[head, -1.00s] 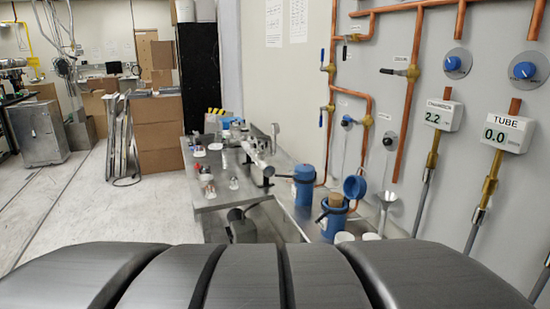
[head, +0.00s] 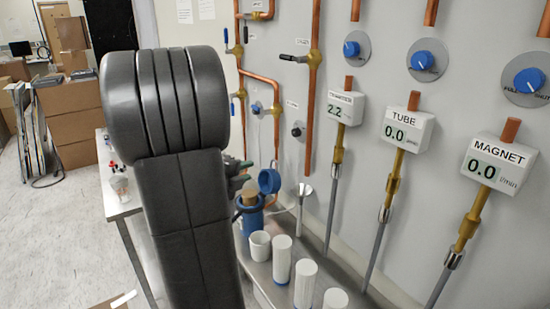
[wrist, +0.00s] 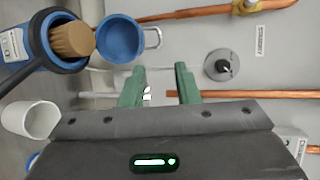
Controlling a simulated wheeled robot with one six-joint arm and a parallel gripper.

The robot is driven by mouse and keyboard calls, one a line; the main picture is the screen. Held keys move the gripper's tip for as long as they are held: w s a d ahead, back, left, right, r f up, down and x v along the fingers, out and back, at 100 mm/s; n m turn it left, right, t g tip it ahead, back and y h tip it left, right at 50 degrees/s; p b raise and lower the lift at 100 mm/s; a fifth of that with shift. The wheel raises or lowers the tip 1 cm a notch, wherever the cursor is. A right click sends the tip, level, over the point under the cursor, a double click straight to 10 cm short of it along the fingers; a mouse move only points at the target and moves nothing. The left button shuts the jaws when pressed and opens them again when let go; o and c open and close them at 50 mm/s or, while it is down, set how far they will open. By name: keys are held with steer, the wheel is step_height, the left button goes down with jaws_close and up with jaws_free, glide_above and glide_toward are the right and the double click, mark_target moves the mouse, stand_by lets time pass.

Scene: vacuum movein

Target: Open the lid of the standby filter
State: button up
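A blue filter canister (head: 250,218) stands on the bench with its blue lid (head: 269,181) swung open. A brown cartridge (head: 251,197) sticks out of it. In the wrist view the canister (wrist: 38,45), the cartridge (wrist: 72,41) and the round open lid (wrist: 120,40) are at the upper left. I cannot read which filter this is. My gripper (wrist: 159,88) is open and empty, its green fingers apart, just beside the lid without visible contact. In the head view my arm hides part of the bench, and the second blue canister is not visible.
A white cup (head: 260,246) and several white cylinders (head: 282,259) stand on the bench in front of the canister. Copper pipes, a dark knob (head: 298,130) and flow meters (head: 408,127) line the wall. Open floor (head: 50,230) lies at the left.

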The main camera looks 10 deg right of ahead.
mark_target(275, 161)
steer(key=p+x, duration=0.2)
steer(key=x, duration=1.1)
steer(key=shift+w+d+f+p, duration=0.1)
steer(key=shift+w+d+p, duration=0.05)
steer(key=shift+d+p, duration=0.2)
jaws_close()
